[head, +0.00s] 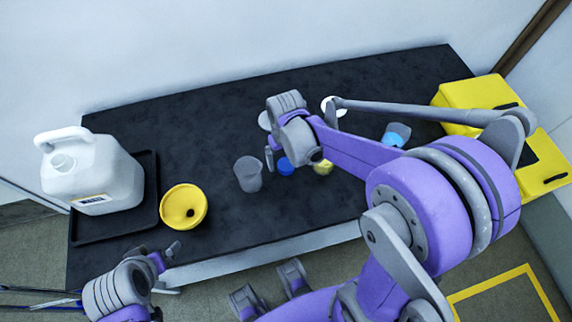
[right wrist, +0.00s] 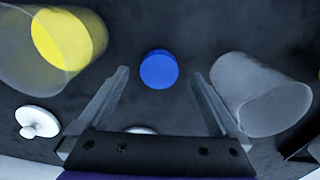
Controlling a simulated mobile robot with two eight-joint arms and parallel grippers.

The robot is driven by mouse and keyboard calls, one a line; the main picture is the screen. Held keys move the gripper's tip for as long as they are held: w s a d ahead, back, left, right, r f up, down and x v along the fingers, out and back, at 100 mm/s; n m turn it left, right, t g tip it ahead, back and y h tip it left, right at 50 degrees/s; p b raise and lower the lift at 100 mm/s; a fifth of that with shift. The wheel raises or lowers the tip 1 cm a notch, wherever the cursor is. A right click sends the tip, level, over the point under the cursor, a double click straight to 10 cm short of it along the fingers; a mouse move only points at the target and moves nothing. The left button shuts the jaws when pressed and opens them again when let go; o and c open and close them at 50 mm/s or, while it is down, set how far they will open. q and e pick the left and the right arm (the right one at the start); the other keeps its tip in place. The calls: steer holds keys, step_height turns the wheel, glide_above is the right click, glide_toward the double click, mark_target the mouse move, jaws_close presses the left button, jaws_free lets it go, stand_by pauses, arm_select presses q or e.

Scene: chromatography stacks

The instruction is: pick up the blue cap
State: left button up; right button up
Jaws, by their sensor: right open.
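The blue cap (head: 286,167) is a small round disc lying on the black bench top. In the right wrist view the blue cap (right wrist: 159,69) shows whole, in line with the gap between my right fingers and around their tips. My right gripper (right wrist: 160,75) is open and empty, with a finger on either side of that gap. In the head view my right gripper (head: 282,158) hangs over the bench at the cap, and its own parts hide some of the space around it. My left gripper (head: 170,268) is off the bench's front edge at lower left; its opening is unclear.
A clear grey beaker (head: 248,176) stands left of the cap, and a beaker with yellow contents (head: 322,167) right of it.

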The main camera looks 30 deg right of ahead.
steer(key=shift+f, duration=0.95)
steer(key=shift+c, duration=0.3)
steer(key=c, duration=1.3)
steer(key=shift+c, duration=0.2)
steer(key=shift+r, duration=0.15)
